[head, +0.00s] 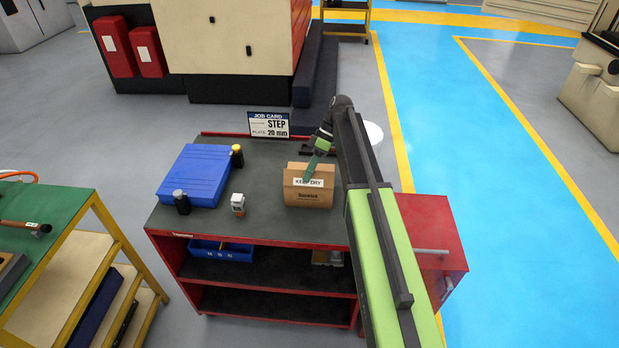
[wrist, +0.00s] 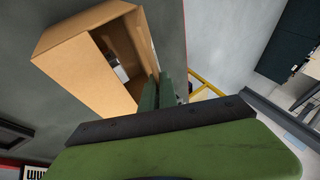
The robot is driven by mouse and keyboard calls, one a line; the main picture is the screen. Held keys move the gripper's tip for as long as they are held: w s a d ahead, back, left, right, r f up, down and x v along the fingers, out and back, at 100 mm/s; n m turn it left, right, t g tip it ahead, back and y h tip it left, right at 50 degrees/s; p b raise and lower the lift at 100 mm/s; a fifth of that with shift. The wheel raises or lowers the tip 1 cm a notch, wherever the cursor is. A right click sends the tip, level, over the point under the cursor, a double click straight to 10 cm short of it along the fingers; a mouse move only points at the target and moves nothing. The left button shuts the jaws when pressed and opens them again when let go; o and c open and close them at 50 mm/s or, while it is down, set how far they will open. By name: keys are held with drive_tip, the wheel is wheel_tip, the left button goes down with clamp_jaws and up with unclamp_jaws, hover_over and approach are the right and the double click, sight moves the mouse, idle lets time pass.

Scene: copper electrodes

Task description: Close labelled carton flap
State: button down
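A brown carton (head: 309,198) stands on the dark top of the red workbench, with a white KEEP DRY label (head: 316,183) across its upper front. My gripper (head: 308,178) points down at the carton, and its green fingertips overlap the label in the head view. In the wrist view the carton (wrist: 75,58) is at upper left. Its top is at least partly open, with a dark inside and a small pale item visible.
A blue case (head: 196,175), a dark bottle (head: 181,202), a yellow-capped bottle (head: 237,156) and a small white-and-grey item (head: 238,204) stand left of the carton. A job card (head: 269,125) stands behind. The bench top (head: 265,226) is clear in front.

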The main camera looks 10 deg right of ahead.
drive_tip(key=shift+w+d+g, duration=0.1)
drive_tip(key=shift+g, duration=0.2)
idle(0.4)
drive_tip(key=c, duration=1.6)
unclamp_jaws()
drive_tip(key=shift+c, duration=0.2)
